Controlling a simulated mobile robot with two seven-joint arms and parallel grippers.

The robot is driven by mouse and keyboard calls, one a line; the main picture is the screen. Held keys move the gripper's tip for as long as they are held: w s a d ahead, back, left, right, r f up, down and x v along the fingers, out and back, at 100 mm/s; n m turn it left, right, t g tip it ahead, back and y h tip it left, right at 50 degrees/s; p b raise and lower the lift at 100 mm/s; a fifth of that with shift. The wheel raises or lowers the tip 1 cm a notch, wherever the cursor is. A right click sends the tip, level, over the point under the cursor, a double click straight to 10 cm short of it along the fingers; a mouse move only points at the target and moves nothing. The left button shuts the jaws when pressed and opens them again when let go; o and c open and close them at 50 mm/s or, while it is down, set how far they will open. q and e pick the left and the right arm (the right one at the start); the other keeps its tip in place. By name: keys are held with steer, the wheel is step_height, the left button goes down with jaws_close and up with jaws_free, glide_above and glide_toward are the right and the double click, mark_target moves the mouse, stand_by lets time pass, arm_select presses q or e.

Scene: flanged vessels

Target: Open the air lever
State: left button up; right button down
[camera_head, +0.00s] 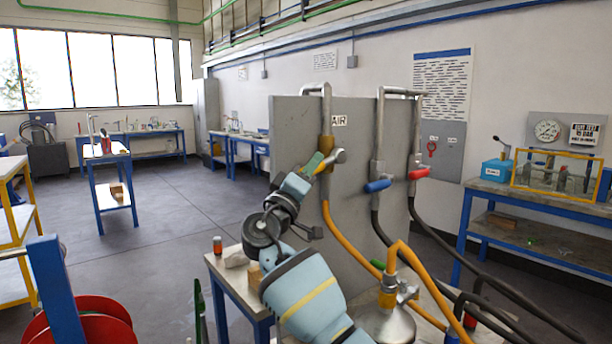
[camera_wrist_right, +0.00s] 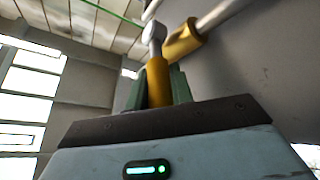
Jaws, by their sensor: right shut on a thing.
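The air lever (camera_head: 326,163) has a yellow handle and a grey metal end, on the yellow pipe beneath the AIR label (camera_head: 339,120) of the grey panel (camera_head: 290,128). My right gripper (camera_head: 318,164) is at this lever. In the right wrist view its green fingers (camera_wrist_right: 158,92) are shut on the yellow handle (camera_wrist_right: 157,78), one on each side. The yellow valve body (camera_wrist_right: 182,42) and a grey pipe show just beyond. In the head view my gripper hides part of the lever. My left gripper is out of view.
A blue lever (camera_head: 378,186) and a red lever (camera_head: 419,174) sit on pipes to the right. Orange and black hoses hang below. A metal vessel (camera_head: 385,322) stands on the table in front. A small orange-topped bottle (camera_head: 217,245) stands at the table's left.

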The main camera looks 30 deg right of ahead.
steer(key=f+t+b, duration=0.1)
steer(key=b, duration=0.1)
steer(key=f+n+t+h+b, duration=0.1)
steer(key=b, duration=0.1)
steer(key=shift+w+d+f+n+h, duration=0.1)
steer(key=shift+d+f+n+h, duration=0.05)
steer(key=shift+d+n+h, duration=0.15)
arm_select(q)
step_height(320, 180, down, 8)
steer(key=b, duration=0.4)
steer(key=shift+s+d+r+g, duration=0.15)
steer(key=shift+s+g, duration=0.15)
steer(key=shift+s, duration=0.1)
arm_select(e)
steer(key=shift+d+f+n+t+h, duration=0.15)
steer(key=shift+n+t, duration=0.25)
steer(key=shift+t, duration=0.2)
steer(key=shift+d+n+t+h, duration=0.15)
steer(key=shift+n+t, duration=0.25)
steer(key=shift+t, duration=0.2)
steer(key=shift+a, duration=0.1)
steer(key=c, duration=1.2)
jaws_free()
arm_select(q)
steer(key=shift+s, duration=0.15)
arm_select(e)
steer(key=shift+f, duration=0.1)
